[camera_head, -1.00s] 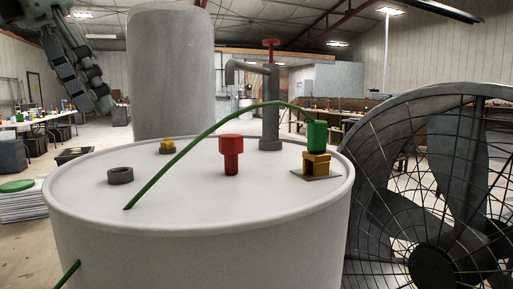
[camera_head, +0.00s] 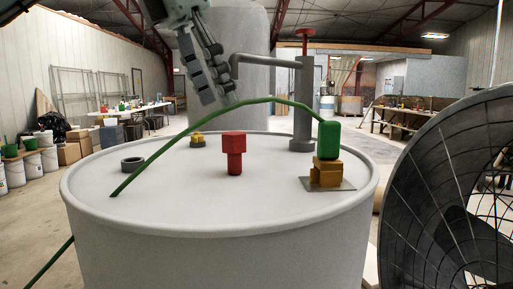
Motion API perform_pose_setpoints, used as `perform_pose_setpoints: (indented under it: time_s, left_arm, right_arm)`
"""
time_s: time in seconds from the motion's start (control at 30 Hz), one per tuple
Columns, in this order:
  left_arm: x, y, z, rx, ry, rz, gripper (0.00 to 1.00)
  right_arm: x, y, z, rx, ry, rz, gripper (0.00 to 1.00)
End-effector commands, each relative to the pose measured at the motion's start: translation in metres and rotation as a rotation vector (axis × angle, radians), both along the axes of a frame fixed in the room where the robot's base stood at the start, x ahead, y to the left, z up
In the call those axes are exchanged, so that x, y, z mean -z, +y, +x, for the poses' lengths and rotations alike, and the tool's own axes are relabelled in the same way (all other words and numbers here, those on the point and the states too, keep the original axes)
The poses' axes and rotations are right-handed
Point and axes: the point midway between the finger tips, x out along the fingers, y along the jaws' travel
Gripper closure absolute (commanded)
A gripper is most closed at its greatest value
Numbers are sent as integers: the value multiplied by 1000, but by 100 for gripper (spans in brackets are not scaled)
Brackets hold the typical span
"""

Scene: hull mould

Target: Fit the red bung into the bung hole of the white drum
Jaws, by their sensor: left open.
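The red bung (camera_head: 234,146) stands upright on the white drum's lid (camera_head: 190,205), with its wide square head up and narrower stem down. A raised dark grey ring (camera_head: 133,163) lies on the lid to the left of the bung; it looks like the bung hole, but its inside is hard to see. My left gripper (camera_head: 217,97) comes in from the top, pointing down, above the far part of the drum. It is open and empty, up and a little to the left of the bung. My right gripper is not in view.
A green hose (camera_head: 215,106) arches over the lid to a green cylinder (camera_head: 328,139) on a yellow block (camera_head: 326,173). A grey pump (camera_head: 304,105) with a red top stands behind. A small yellow fitting (camera_head: 198,140) sits at the back. A large fan (camera_head: 445,195) stands at right.

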Motion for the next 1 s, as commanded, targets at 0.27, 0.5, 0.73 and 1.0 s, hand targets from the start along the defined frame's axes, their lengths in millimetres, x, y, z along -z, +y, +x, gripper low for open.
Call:
perform_pose_setpoints:
  time_s: [0.27, 0.5, 0.73, 1.0]
  left_arm:
    - [20, -6, 4, 0, 0, 1, 43]
    - [49, -16, 11, -1, 2, 1, 43]
    - [71, -24, 16, -1, 0, -1, 43]
    - [72, -25, 16, -1, -1, -1, 48]
  right_arm:
    - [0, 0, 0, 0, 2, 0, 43]
    - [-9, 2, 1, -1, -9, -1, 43]
    - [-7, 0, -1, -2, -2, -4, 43]
    - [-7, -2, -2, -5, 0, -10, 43]
